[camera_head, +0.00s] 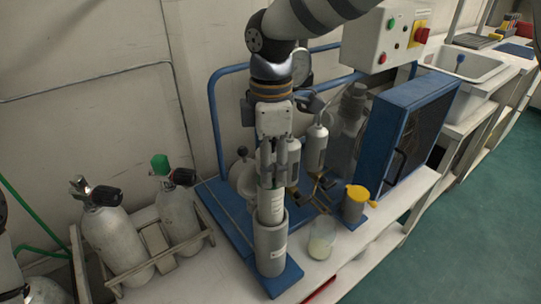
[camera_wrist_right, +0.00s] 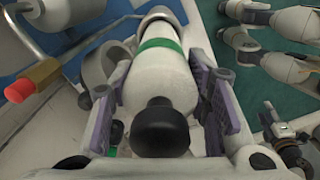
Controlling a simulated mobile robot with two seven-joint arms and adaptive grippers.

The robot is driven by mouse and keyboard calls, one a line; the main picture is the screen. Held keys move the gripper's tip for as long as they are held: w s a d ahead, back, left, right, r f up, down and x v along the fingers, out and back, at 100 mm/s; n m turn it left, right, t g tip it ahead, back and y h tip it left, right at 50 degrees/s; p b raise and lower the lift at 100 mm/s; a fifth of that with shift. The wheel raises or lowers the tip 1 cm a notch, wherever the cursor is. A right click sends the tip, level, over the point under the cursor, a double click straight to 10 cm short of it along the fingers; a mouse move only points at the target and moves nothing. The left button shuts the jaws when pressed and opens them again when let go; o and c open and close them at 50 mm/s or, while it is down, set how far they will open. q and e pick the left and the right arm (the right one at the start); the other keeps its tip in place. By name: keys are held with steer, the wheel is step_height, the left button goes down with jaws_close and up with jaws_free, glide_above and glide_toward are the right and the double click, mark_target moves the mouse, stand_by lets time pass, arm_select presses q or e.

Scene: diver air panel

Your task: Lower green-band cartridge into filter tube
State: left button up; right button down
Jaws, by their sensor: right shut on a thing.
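My right gripper (camera_head: 272,178) points down and is shut on the white green-band cartridge (camera_head: 270,207). The cartridge is upright, and its lower end appears to be inside the mouth of the grey filter tube (camera_head: 269,251). How deep it sits cannot be told. In the right wrist view the cartridge (camera_wrist_right: 160,82) lies between my two finger pads, with its green band (camera_wrist_right: 158,44) towards the far end and a black knob (camera_wrist_right: 159,129) at the near end. The green band is not visible in the head view. My left gripper is not in view.
The tube stands on a blue base (camera_head: 284,278) on the bench. A glass beaker (camera_head: 322,240) and a yellow-topped container (camera_head: 355,203) stand to its right. Grey cylinders (camera_head: 115,240) sit in a rack at left. A blue-framed panel (camera_head: 395,135) and blue pipe frame (camera_head: 213,120) stand behind.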

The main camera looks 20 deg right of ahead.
mark_target(271, 209)
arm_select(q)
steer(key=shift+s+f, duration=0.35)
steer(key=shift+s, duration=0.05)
arm_select(e)
steer(key=shift+f, duration=3.1)
arm_select(q)
steer(key=shift+b, duration=0.3)
arm_select(e)
steer(key=shift+f, duration=0.1)
steer(key=shift+f+b, duration=0.4)
steer(key=shift+f, duration=2.75)
steer(key=c, duration=0.8)
jaws_free()
steer(key=shift+f, duration=0.15)
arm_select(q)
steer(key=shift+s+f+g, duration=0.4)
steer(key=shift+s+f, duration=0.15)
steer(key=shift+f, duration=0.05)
arm_select(e)
step_height(271, 209, up, 12)
